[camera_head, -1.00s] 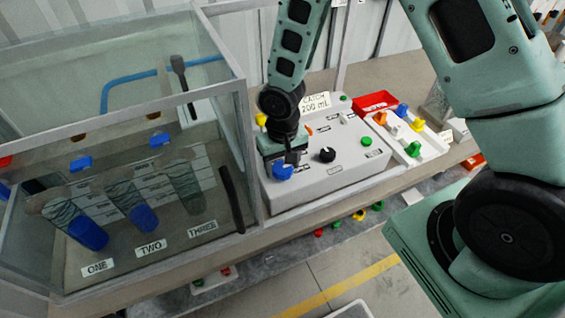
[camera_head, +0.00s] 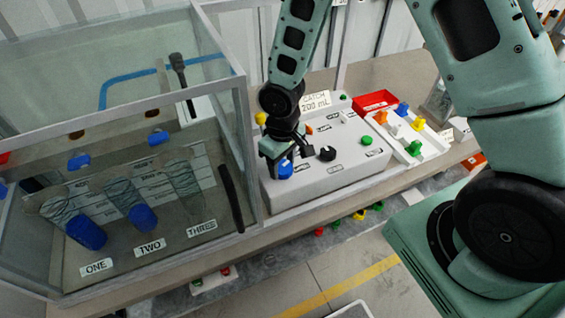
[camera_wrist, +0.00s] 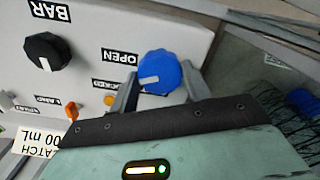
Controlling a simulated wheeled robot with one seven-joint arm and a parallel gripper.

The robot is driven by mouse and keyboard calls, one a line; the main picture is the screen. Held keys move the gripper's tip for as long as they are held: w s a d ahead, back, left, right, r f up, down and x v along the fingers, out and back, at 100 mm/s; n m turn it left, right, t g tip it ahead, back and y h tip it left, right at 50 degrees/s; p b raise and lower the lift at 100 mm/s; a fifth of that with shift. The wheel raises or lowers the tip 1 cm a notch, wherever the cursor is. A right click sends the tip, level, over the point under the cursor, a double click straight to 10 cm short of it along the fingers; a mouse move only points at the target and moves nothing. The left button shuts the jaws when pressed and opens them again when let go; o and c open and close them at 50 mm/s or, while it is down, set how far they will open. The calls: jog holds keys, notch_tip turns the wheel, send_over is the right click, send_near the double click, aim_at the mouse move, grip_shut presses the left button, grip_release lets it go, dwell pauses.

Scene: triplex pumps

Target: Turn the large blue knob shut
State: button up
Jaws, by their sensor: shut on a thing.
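The large blue knob (camera_wrist: 160,70) sits on the sloping face of the white control box. It is between the two grey fingers of my gripper (camera_wrist: 159,76) in the wrist view, and the fingers are closed on its sides. Its white mark points left in that view, near the upside-down OPEN label (camera_wrist: 120,56) and a lower label partly hidden by a finger. In the head view the blue knob (camera_head: 286,172) shows just under my gripper (camera_head: 283,163), at the box's left front.
A black knob (camera_head: 326,153) labelled BAR and a green button (camera_head: 367,141) share the box (camera_head: 335,178). A glass tank (camera_head: 245,150) with tubes stands close on the left. A white tray (camera_head: 424,152) of coloured knobs and a red bin (camera_head: 374,101) stand to the right.

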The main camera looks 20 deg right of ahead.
aim_at(282, 166)
jog(key=n, duration=0.6)
jog(key=shift+w, duration=0.1)
jog(key=n+p, duration=0.1)
jog(key=n, duration=0.5)
jog(key=shift+n, duration=0.4)
jog(key=o, duration=1)
jog(key=shift+r, duration=0.15)
notch_tip(282, 166, up, 17)
jog(key=shift+r, duration=0.1)
